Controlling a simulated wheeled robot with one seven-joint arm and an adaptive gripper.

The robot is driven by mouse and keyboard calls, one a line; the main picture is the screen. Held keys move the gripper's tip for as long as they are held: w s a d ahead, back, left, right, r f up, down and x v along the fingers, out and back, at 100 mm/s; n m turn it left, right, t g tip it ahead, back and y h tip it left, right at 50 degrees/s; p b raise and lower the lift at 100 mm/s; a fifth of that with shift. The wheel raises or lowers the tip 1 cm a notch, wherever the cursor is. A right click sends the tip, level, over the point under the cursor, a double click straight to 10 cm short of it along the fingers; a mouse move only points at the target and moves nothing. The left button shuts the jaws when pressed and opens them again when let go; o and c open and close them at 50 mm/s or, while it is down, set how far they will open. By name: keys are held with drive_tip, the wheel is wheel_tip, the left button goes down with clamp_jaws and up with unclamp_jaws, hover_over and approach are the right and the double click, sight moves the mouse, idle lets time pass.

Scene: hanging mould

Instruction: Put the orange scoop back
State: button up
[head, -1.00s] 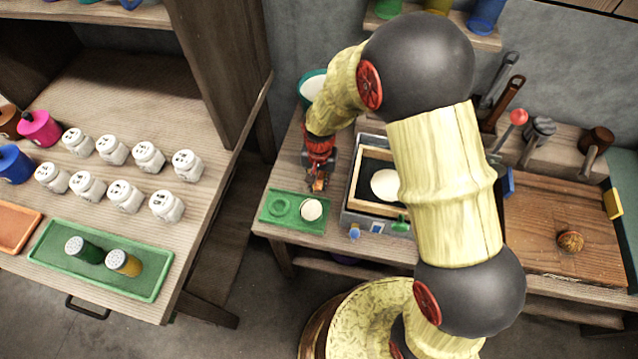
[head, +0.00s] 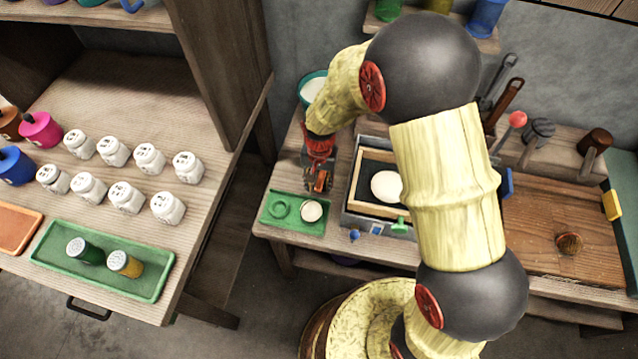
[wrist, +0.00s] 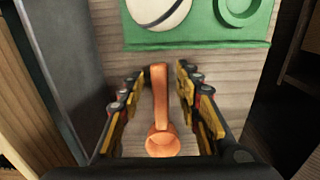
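The orange scoop (wrist: 160,120) is between the fingers of my gripper (wrist: 158,108) in the wrist view. Its handle points up the picture toward the green tray and its round bowl is nearest my palm. Gaps show on both sides of the scoop, so my gripper is open around it and not touching it. Wooden tabletop shows behind the scoop; I cannot tell its exact height above the wood. In the head view my gripper (head: 319,172) is low over the left of the work table, with some orange of the scoop (head: 320,182) showing.
A green tray (head: 271,227) with a ring and a round white-topped item (head: 312,211) lies just in front of my gripper. A grey box with a wooden frame (head: 357,185) stands close on the right. A teal bowl (head: 311,87) is behind.

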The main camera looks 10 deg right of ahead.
wheel_tip(320, 180, up, 19)
drive_tip(key=s+d+t+p, duration=0.1)
drive_tip(key=d+p, duration=0.2)
drive_tip(key=p, duration=0.1)
drive_tip(key=s+d+r+n+t, duration=0.2)
drive_tip(key=s+d+r, duration=0.3)
drive_tip(key=s+r, duration=0.4)
drive_tip(key=s+d+r+n+t, duration=0.2)
drive_tip(key=s+d+r, duration=0.2)
drive_tip(key=s+r, duration=0.5)
drive_tip(key=shift+s+d+r+t, duration=0.2)
drive_tip(key=shift+s+d+t, duration=0.15)
drive_tip(key=shift+s, duration=0.1)
drive_tip(key=shift+c, duration=0.5)
